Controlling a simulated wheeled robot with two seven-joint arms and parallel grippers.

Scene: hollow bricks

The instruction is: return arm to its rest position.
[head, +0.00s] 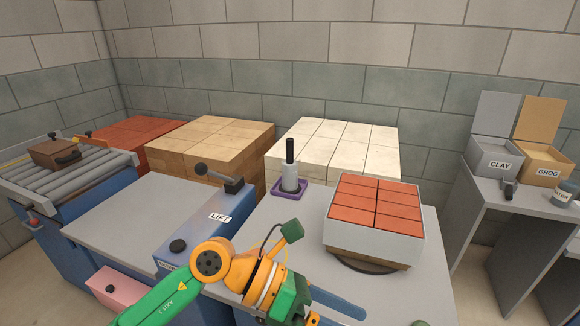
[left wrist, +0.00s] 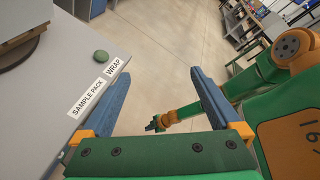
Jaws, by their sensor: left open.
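My left arm comes in from the bottom left of the head view, and its gripper (head: 338,300) is low in front of the grey worktable (head: 262,222). One blue finger shows there.
A block of red bricks (head: 376,203) sits in a grey-white wrap on a wooden base on the worktable. A dark-handled tool (head: 290,170) stands behind it. A blue LIFT unit (head: 205,228) and roller conveyor (head: 75,165) are left. Stacked bricks line the wall. Open floor (left wrist: 165,35) lies beyond the table edge.

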